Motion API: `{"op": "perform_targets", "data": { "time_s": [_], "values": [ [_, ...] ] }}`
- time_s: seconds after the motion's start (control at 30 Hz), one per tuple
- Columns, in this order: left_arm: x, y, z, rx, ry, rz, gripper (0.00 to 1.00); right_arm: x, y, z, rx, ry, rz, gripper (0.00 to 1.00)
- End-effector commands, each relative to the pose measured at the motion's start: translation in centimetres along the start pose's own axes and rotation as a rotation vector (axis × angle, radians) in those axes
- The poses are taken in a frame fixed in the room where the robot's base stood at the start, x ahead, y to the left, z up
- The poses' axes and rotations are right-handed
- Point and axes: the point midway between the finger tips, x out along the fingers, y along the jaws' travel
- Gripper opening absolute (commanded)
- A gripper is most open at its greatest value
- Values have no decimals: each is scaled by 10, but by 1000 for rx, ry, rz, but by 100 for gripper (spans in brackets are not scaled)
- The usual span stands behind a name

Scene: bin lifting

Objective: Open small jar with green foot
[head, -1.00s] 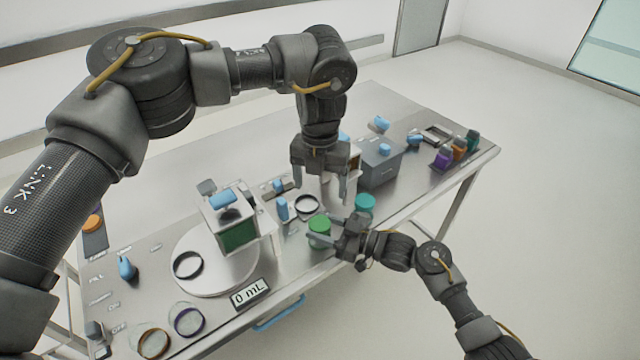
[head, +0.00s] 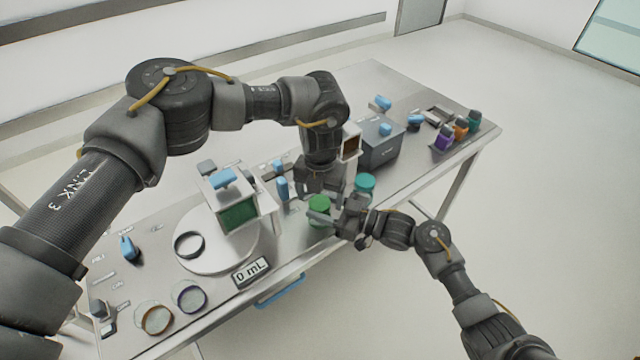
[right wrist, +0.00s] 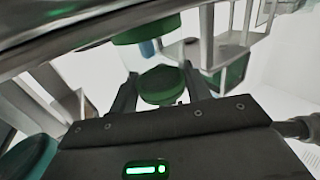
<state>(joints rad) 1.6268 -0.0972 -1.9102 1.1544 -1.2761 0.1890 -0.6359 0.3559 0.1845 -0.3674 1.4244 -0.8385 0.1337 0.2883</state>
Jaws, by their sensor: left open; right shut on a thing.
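The small jar (head: 319,216) with green top and green lower part stands near the table's front edge in the head view. My right gripper (head: 327,222) is shut on it from the right. In the right wrist view, a green round part (right wrist: 162,86) lies between my right fingers (right wrist: 160,92), and another green disc (right wrist: 146,29) shows above it. My left gripper (head: 320,193) is open, pointing down just above and behind the jar's green top; its fingertips are partly hidden. I cannot tell whether they touch the lid.
A teal-topped jar (head: 364,183) stands close to the right of my grippers. A white box device with a green panel (head: 239,216) is to the left. A grey box (head: 380,152) and coloured bottles (head: 459,130) stand farther right. A round plate (head: 215,262) is at left.

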Motion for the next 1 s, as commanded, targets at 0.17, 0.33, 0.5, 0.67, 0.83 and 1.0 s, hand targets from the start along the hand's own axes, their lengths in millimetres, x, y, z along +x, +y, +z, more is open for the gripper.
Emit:
{"op": "perform_targets", "data": {
  "time_s": [0.17, 0.33, 0.5, 0.67, 0.83, 1.0],
  "values": [
    [7, 0, 0, 0, -1, -1, 79, 0, 0, 0, 0, -1, 0, 7],
    [7, 0, 0, 0, -1, 0, 79, 0, 0, 0, 0, -1, 0, 7],
    [7, 0, 0, 0, -1, 0, 64, 0, 0, 0, 0, -1, 0, 7],
    [7, 0, 0, 0, 0, 0, 43, 0, 0, 0, 0, -1, 0, 7],
    [7, 0, 0, 0, 0, 0, 27, 0, 0, 0, 0, -1, 1, 7],
    [5, 0, 0, -1, -1, 1, 27, 0, 0, 0, 0, -1, 1, 7]
  ]
}}
